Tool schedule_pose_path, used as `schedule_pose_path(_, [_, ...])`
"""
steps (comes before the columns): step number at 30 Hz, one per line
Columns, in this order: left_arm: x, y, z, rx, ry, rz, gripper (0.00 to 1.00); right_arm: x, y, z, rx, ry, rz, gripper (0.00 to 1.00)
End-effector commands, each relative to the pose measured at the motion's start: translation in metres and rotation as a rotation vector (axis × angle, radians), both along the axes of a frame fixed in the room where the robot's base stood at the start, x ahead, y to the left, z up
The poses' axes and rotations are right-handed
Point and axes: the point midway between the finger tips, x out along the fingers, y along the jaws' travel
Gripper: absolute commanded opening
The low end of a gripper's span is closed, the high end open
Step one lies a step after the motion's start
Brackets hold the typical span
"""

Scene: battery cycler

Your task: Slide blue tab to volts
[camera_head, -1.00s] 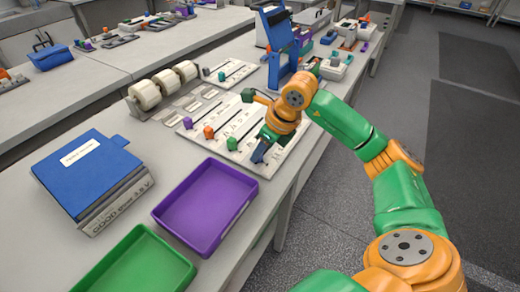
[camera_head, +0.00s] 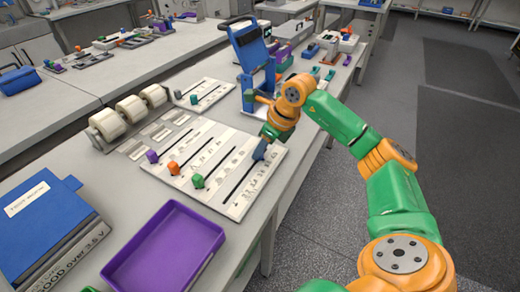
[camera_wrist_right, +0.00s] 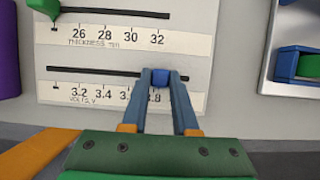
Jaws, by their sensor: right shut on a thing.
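The slider board (camera_head: 236,210) lies on the bench with several slots and coloured tabs. My right gripper (camera_head: 262,150) is over its right-hand slot. In the right wrist view the gripper (camera_wrist_right: 160,85) is shut on the blue tab (camera_wrist_right: 160,78), which sits in the slot above the VOLTS, V scale (camera_wrist_right: 100,94). The tab is near the 3.8 mark; the fingers partly cover the numbers around it. The green tab (camera_head: 197,181) sits at the near end of the thickness slot and shows in the wrist view (camera_wrist_right: 45,6). My left gripper is not in view.
An orange tab (camera_head: 173,168) and a purple tab (camera_head: 152,156) sit in neighbouring slots. A purple tray (camera_head: 165,250) and blue box (camera_head: 45,225) are nearer. White rolls (camera_head: 130,112) stand left. A blue upright device (camera_head: 252,60) stands close beyond my gripper.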

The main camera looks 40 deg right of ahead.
Motion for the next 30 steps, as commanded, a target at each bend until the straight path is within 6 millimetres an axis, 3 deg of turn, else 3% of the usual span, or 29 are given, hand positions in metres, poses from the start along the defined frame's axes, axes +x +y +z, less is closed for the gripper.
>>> schedule_pose_path(8, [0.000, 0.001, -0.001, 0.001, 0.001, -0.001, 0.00, -0.001, 0.001, -0.002, 0.000, 0.007, 0.001, 0.00])
schedule_pose_path(9, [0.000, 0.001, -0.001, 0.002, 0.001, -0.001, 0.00, -0.001, 0.001, -0.002, 0.000, 0.007, 0.001, 0.33])
schedule_pose_path(12, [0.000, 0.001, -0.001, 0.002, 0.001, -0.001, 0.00, -0.001, 0.001, -0.002, 0.000, 0.007, 0.001, 0.57])
schedule_pose_path(22, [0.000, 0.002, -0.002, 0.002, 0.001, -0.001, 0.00, -0.002, -0.001, 0.003, 0.000, 0.003, 0.000, 0.57])
schedule_pose_path(30, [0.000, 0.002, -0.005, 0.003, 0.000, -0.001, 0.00, -0.021, -0.009, 0.054, 0.001, 0.001, -0.001, 0.57])
